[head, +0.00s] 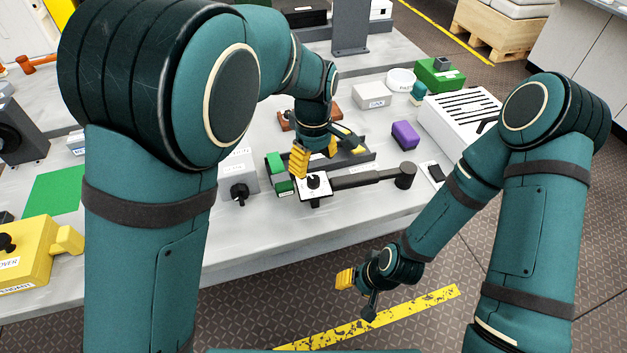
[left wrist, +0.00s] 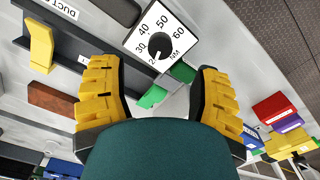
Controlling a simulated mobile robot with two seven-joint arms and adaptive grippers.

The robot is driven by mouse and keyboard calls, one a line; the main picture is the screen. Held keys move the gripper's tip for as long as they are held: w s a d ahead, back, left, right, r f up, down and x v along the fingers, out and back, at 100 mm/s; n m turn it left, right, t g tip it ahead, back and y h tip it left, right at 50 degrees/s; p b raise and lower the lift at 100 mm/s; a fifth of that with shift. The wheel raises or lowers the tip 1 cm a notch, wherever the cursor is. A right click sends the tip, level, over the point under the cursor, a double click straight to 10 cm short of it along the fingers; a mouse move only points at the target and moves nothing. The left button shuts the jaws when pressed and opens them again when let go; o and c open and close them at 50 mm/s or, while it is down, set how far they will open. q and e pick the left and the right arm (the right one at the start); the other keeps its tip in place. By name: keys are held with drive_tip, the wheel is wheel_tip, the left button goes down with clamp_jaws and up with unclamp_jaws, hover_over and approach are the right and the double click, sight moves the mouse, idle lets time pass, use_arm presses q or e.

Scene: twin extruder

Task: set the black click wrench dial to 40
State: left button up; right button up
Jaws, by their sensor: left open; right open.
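The black click wrench (head: 365,180) lies near the table's front edge, with its round dark head at the right end. Its white dial plate (head: 323,190) is at the left end and carries a black knob (head: 313,180). In the left wrist view the dial plate (left wrist: 181,20) shows numbers from about 20 to 60. The knob (left wrist: 160,46) has a pale mark that appears to face the low end, near 20. My left gripper (head: 313,158) is open above the dial, its yellow fingers spread and apart from the knob. My right gripper (head: 356,290) is open and empty over the floor.
A grey box with a black knob (head: 240,192) and green blocks (head: 276,164) stand left of the dial. A purple block (head: 405,135), a white slotted box (head: 462,118) and a dark tray (head: 362,157) are nearby. Bare tabletop lies along the front edge.

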sight(313, 179)
use_arm(q)
wheel_tip(313, 179, down, 6)
drive_tip(key=shift+f+b, duration=0.2)
drive_tip(key=shift+b, duration=0.4)
clamp_jaws()
